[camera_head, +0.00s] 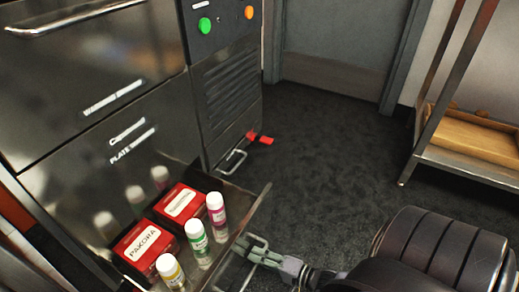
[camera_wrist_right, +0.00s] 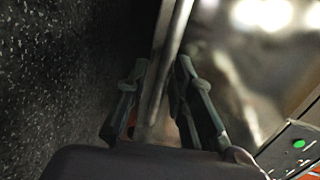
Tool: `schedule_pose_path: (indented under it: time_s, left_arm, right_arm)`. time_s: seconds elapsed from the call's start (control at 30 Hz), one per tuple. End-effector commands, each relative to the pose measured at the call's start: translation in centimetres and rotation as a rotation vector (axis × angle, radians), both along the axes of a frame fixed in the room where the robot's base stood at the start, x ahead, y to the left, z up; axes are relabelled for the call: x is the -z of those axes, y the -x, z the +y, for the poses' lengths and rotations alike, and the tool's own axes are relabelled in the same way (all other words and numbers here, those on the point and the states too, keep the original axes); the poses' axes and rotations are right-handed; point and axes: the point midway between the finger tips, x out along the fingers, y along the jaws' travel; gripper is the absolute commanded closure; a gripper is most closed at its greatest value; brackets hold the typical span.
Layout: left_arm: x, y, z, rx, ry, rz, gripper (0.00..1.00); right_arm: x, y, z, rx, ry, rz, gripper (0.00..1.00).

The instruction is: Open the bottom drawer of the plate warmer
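The plate warmer (camera_head: 95,165) is a dark steel cabinet at the left of the head view. Its bottom drawer (camera_head: 252,212) is pulled out, open at the top. In it stand two red boxes, one marked PAKORA (camera_head: 148,246) and one behind it (camera_head: 182,205), and white-capped jars with yellow (camera_head: 171,272), green (camera_head: 198,243) and pink (camera_head: 216,214) labels. My right gripper (camera_head: 258,252) is at the drawer's front. In the wrist view its fingers (camera_wrist_right: 162,75) lie close on both sides of a metal bar, seemingly the drawer handle (camera_wrist_right: 172,40). My left gripper is not in view.
A control panel with a green button (camera_head: 204,25) and an orange one (camera_head: 249,12) is beside the drawers. A red piece (camera_head: 262,139) sticks out low beyond it. Dark floor (camera_head: 330,150) is clear towards a grey door (camera_head: 340,40). A metal rack (camera_head: 460,160) stands at the right.

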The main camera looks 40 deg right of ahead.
Motion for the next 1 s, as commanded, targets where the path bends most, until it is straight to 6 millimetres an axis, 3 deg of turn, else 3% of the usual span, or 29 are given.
schedule_pose_path:
  time_s: [0.47, 1.0]
  left_arm:
    - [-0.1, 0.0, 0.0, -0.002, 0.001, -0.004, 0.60]
    - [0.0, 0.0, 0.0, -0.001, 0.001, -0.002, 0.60]
  right_arm:
    - [-0.2, 0.6, -0.3, 0.000, 0.000, -0.001, 0.70]
    - [-2.2, 9.8, -3.6, 0.000, 0.000, 0.001, 0.70]
